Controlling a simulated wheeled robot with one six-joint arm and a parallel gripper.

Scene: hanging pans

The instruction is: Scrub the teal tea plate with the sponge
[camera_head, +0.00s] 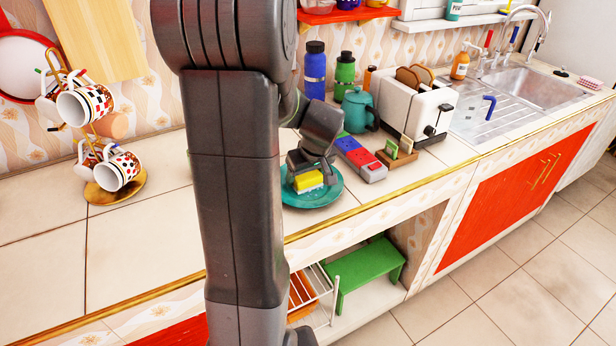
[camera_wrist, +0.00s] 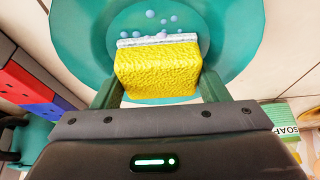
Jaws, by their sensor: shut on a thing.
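The teal tea plate (camera_head: 325,192) lies on the counter near its front edge, partly hidden by my arm in the head view. In the wrist view the plate (camera_wrist: 88,48) fills the upper middle, with several pale bubbles on its face. My gripper (camera_head: 308,172) is over the plate. It is shut on the yellow sponge (camera_head: 309,181), with a finger on either side of it in the wrist view. The sponge (camera_wrist: 158,70) has a whitish strip along its far edge, over the plate's middle. I cannot tell for sure whether the sponge touches the plate.
A red and blue block (camera_head: 362,158) lies close to the plate's right, with a small wooden holder (camera_head: 398,158) beyond it. A teal kettle (camera_head: 358,112) and toaster (camera_head: 415,108) stand behind. A mug tree (camera_head: 105,180) stands left.

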